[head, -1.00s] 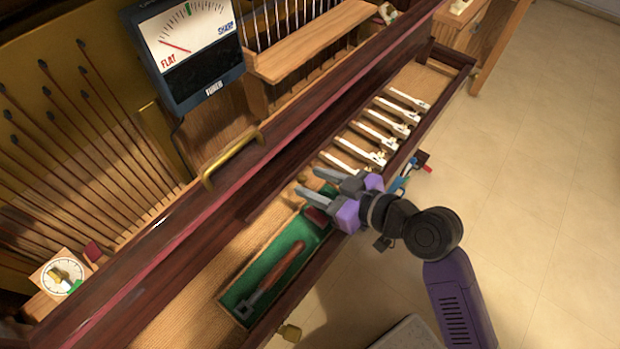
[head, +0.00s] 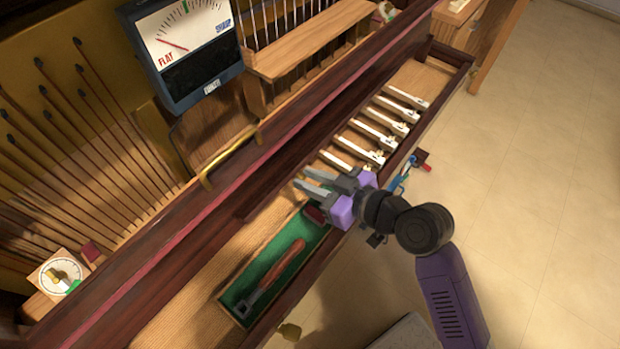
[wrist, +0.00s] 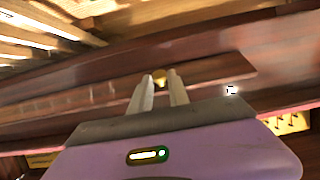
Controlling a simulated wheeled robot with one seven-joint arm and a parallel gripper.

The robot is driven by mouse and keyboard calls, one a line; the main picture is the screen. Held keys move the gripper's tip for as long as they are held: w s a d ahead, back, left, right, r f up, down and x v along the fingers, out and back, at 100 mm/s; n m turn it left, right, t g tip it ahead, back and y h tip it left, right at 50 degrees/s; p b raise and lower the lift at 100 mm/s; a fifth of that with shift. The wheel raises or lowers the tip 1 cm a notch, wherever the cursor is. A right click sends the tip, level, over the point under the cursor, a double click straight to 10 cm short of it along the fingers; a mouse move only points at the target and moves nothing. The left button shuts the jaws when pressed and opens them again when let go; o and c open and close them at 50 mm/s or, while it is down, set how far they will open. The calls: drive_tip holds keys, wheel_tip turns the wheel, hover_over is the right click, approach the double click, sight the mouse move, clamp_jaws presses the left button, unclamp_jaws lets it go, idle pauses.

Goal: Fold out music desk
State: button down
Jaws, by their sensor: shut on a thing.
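The music desk appears to be the narrow dark red-brown board (head: 270,187) along the inner side of the piano's key bed. It also shows in the wrist view (wrist: 215,72). A small brass-coloured knob (wrist: 160,78) sits between my fingertips in the wrist view. My gripper (head: 303,178) reaches in from the right, over the key bed, with its fingertips at the board's lower edge. The two fingers are nearly together, shut on the knob. My fingers hide the knob in the head view.
A long dark rail with a brass handle (head: 230,158) runs behind the board. A tuner box (head: 185,50) stands above it. A green tray (head: 275,268) with a wooden-handled tool lies below my gripper. White keys (head: 385,125) lie to the right.

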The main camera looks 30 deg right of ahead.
wheel_tip(320, 180, down, 4)
drive_tip(key=t+b, duration=0.2)
drive_tip(key=b, duration=0.8)
drive_tip(key=t+y+b, duration=0.1)
drive_tip(key=t+b, duration=0.1)
drive_tip(key=b, duration=0.9)
drive_tip(key=shift+s+f+t+y, duration=0.1)
drive_tip(key=shift+f+t+y, duration=0.05)
drive_tip(key=shift+t+y, duration=0.2)
drive_tip(key=b, duration=0.2)
drive_tip(key=shift+t+b, duration=0.35)
drive_tip(key=shift+b, duration=0.05)
drive_tip(key=c, duration=1.3)
unclamp_jaws()
drive_tip(key=shift+o, duration=0.2)
drive_tip(key=shift+v, duration=3.8)
